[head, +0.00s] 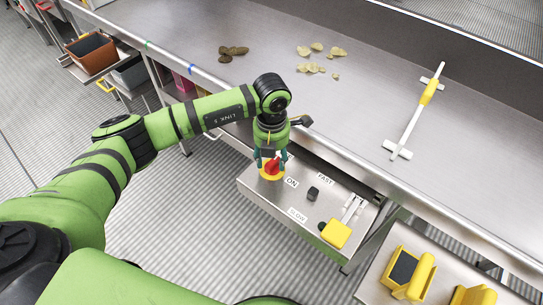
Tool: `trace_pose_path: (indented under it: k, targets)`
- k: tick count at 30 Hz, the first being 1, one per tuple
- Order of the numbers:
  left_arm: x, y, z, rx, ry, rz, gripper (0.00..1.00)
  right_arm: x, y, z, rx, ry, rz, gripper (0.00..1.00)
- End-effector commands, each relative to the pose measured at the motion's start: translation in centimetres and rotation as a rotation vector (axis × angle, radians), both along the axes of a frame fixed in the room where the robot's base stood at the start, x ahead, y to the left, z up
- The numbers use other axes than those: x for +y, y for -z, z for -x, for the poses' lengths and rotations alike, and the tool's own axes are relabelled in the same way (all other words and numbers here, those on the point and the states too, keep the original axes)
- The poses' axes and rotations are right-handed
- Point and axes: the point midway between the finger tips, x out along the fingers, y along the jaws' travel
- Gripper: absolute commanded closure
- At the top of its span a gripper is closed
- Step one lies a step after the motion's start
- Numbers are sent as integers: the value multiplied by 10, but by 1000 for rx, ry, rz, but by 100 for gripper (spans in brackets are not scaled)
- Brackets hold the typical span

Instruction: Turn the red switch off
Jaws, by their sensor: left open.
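The red switch (272,167) is a red knob on a yellow base, at the upper left of a steel control box (262,194) fixed below the table's front edge. The label "ON" is printed just to its right. My left gripper (271,160) points down over the switch, with its fingers open on either side of the knob. I cannot tell whether the fingers touch it. The gripper partly hides the knob and its base. My right gripper is not in view.
The box also carries a black knob (313,193) near "FAST" and a yellow-handled lever (336,234). The steel table (370,120) holds chips (311,67), brown pieces (233,51) and a white rod with a yellow grip (428,92). Yellow tools (408,273) lie lower right.

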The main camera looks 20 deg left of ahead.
Motion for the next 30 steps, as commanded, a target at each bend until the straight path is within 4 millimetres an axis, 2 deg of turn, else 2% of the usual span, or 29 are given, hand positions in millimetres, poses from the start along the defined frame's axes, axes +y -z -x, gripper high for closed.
trace_pose_path:
  k: [5,12,18,23,30]
  targets:
    - [0,-26,-2,-6,1,2,48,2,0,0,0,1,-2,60]
    - [0,-78,-2,-7,0,1,48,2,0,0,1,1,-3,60]
    - [0,-108,-1,-4,-1,1,48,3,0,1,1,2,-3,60]
    - [0,-117,0,-1,-1,-1,48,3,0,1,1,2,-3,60]
    - [0,-118,0,-1,-1,0,48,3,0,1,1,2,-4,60]
